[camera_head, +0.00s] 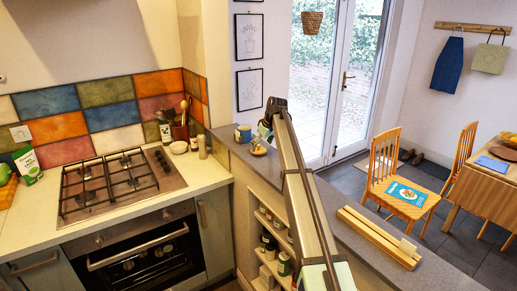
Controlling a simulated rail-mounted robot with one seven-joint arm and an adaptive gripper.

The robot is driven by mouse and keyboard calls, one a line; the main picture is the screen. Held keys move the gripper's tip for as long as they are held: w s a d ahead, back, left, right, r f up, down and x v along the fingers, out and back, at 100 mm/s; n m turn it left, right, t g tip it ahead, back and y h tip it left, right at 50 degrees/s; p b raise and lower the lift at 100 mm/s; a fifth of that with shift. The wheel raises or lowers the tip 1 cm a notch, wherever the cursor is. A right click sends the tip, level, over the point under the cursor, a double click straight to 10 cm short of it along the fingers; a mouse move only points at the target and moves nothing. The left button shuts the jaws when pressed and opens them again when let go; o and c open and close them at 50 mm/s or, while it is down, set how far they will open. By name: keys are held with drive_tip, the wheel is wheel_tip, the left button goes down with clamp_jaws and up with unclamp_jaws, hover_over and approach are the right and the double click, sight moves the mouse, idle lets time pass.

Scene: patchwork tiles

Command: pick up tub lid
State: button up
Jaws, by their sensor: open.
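My arm reaches from the bottom of the head view up to the grey ledge, and my gripper (265,134) hangs at its far end, open. Its fingertips are small and partly hidden by my arm. Just below it on the ledge is a small tan and yellowish item (258,149), close to the fingers; I cannot tell whether they touch. I cannot tell for sure whether this item is the tub lid. A blue and yellow mug-like container (242,134) stands just left of my gripper.
The grey ledge (341,208) runs right, with wooden bars (378,238) on it. Left are a gas hob (119,183), utensil pot (180,132) and small jars (203,147). Shelves (270,236) with jars lie below the ledge. A chair (403,190) stands beyond.

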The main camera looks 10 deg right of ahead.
drive_tip(key=shift+x, duration=0.85)
drive_tip(key=shift+s, duration=0.1)
drive_tip(key=c, duration=1.1)
